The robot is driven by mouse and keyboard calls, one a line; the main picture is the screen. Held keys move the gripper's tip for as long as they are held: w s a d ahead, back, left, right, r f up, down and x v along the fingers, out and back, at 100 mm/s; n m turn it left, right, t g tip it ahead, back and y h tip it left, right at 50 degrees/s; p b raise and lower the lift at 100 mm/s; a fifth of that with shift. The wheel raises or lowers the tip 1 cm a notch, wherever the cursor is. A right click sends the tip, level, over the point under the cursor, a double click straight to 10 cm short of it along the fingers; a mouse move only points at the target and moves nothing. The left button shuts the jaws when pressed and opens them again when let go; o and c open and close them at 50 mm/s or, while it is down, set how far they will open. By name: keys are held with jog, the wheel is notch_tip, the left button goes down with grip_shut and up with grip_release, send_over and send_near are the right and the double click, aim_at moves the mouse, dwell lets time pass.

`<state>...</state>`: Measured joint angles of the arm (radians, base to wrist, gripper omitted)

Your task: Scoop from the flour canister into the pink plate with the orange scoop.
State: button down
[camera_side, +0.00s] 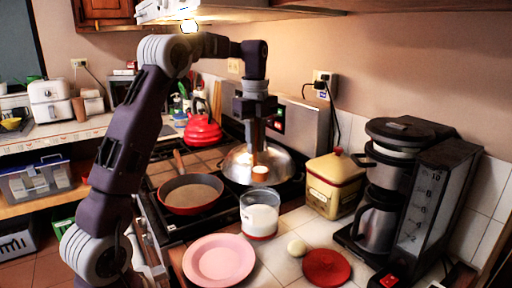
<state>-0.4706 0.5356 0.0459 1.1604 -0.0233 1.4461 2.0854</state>
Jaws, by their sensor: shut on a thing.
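The flour canister (260,222) is a clear container with white flour in it, standing on the tiled counter at the centre. The pink plate (219,261) lies flat and looks empty, at the front left of the canister. My gripper (256,148) points down above and behind the canister in the picture. It is shut on the orange scoop (260,174), whose small cup hangs above the canister's rim, apart from it. The inside of the scoop is too small to read clearly.
A red-brown pan (191,194) and a shiny metal pan (238,166) sit on the stove. A cabinet hangs overhead.

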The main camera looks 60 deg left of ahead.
notch_tip(320, 180, up, 5)
jog(key=shift+r, duration=0.1)
jog(key=s+d+n+g+y, duration=0.1)
jog(key=s+d+n, duration=0.25)
jog(key=s, duration=0.45)
jog(key=s+d+n+y, duration=0.15)
jog(key=s+d, duration=0.25)
jog(key=s, duration=0.5)
notch_tip(320, 180, down, 14)
jog(key=n, duration=0.1)
jog(key=shift+w+d+f+g+y, duration=0.7)
jog(key=shift+d+f+g+y, duration=0.45)
jog(key=shift+y, duration=0.6)
jog(key=shift+w+d+f+g+y, duration=0.7)
jog(key=shift+d+f+g+y, duration=0.45)
jog(key=shift+y, duration=0.6)
jog(key=shift+w+d+f+g+y, duration=0.7)
jog(key=shift+d+f+g+y, duration=0.2)
jog(key=shift+d+f+y, duration=0.7)
jog(key=shift+a+r, duration=0.25)
jog(key=shift+a, duration=0.05)
